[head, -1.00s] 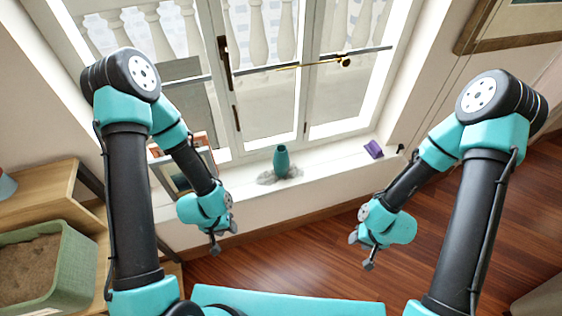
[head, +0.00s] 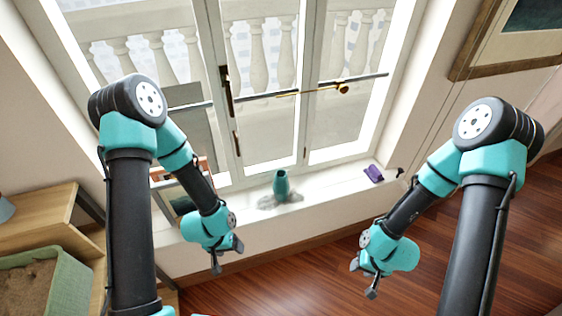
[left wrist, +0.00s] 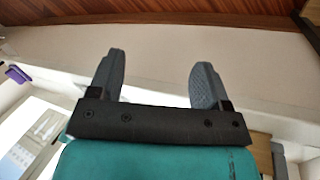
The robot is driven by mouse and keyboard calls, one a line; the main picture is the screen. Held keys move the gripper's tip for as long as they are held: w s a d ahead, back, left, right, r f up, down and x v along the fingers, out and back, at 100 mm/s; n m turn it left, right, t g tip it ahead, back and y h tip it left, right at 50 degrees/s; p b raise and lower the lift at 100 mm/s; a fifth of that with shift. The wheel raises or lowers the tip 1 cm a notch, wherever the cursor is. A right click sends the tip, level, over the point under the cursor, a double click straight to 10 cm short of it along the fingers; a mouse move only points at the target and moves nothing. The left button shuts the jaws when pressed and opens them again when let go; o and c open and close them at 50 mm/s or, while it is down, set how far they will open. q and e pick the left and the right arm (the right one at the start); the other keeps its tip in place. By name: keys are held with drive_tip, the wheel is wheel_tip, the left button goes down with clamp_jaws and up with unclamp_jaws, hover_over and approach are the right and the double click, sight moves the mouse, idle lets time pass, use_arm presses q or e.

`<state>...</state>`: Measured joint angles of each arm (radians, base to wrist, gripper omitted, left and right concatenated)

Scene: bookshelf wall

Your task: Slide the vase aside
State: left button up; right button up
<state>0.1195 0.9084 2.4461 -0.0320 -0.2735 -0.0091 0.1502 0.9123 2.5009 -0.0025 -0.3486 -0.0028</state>
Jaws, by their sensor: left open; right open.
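The teal vase (head: 281,184) stands upright on the white window sill (head: 325,191) in the head view, with a patch of grey dust or fluff (head: 275,201) around its base. My left gripper (head: 227,257) is open and empty, in front of the sill, to the left of the vase and apart from it. In the left wrist view its two grey fingers (left wrist: 157,82) are spread with nothing between them, and I cannot make out the vase there. My right gripper (head: 363,280) is open and empty over the floor, to the right of the vase and well away from it.
A purple object (head: 374,173) lies on the sill's right end; it also shows in the left wrist view (left wrist: 18,75). A picture frame (head: 181,192) stands at the sill's left end, partly behind my left arm. A green planter (head: 62,285) is at lower left.

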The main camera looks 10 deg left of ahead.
use_arm(q)
drive_tip(key=o, duration=0.3)
drive_tip(key=w+d+r+m, duration=0.2)
drive_tip(key=w+d, duration=0.1)
drive_tip(key=w, duration=0.5)
drive_tip(key=shift+w+d+m, duration=0.35)
drive_tip(key=shift+d+m, duration=0.05)
wheel_tip(320, 180, up, 20)
drive_tip(key=m+y, duration=0.4)
drive_tip(key=m, duration=0.3)
hover_over(281, 179)
drive_tip(key=w, duration=0.2)
drive_tip(key=shift+f+g, duration=0.2)
drive_tip(key=shift+g, duration=0.1)
drive_tip(key=shift+f, duration=0.1)
wheel_tip(281, 179, down, 17)
drive_tip(key=shift+f, duration=0.2)
drive_tip(key=c, duration=1.1)
